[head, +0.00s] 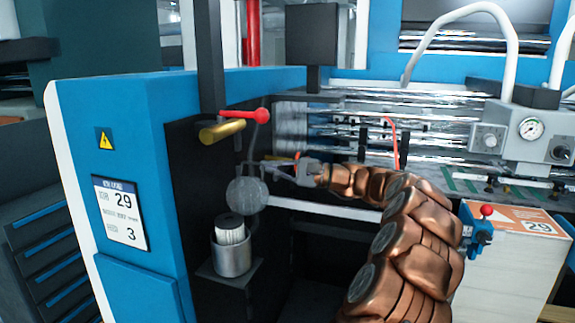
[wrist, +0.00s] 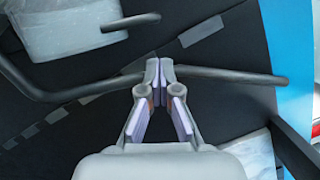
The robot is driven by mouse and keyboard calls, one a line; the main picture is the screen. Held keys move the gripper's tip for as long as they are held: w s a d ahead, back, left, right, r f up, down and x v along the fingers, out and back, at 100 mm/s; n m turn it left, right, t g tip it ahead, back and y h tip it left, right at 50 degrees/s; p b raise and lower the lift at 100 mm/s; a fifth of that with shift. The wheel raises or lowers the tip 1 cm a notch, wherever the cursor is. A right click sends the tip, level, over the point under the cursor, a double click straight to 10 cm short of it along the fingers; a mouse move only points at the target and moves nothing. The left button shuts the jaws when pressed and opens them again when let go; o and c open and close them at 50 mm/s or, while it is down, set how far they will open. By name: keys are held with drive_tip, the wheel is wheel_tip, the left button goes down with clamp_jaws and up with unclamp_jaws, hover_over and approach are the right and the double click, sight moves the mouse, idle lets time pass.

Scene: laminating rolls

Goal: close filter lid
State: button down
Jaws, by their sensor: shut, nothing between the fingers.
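The filter housing (head: 232,262) is a grey metal cup on a small bracket on the dark machine face. A white pleated filter (head: 231,236) with a dark top stands up out of it. The round grey filter lid (head: 247,194) is raised above and slightly right of the filter, its flat face toward the head camera, so the housing is open. My gripper (head: 266,163) is just above the lid; contact cannot be told. In the wrist view my gripper (wrist: 160,72) has its fingertips together with nothing between them, in front of a thin dark bar (wrist: 225,75).
A brass cylinder (head: 222,131) and a red-knobbed lever (head: 258,115) stick out above the lid. A blue panel with a label (head: 120,212) is at left. Shiny rollers (head: 430,135) lie behind my arm. A gauge block (head: 525,135) is at right.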

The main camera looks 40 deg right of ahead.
sight(250, 163)
drive_tip(key=shift+s+a+r+p, duration=0.25)
drive_tip(key=shift+a+r, duration=0.1)
drive_tip(key=shift+a, duration=0.2)
drive_tip(key=shift+s+a+r+p, duration=0.2)
drive_tip(key=shift+s+a+r, duration=0.1)
drive_tip(key=shift+a, duration=0.3)
drive_tip(key=shift+s+a+r+p, duration=0.25)
drive_tip(key=shift+a+r, duration=0.1)
drive_tip(key=shift+a, duration=0.3)
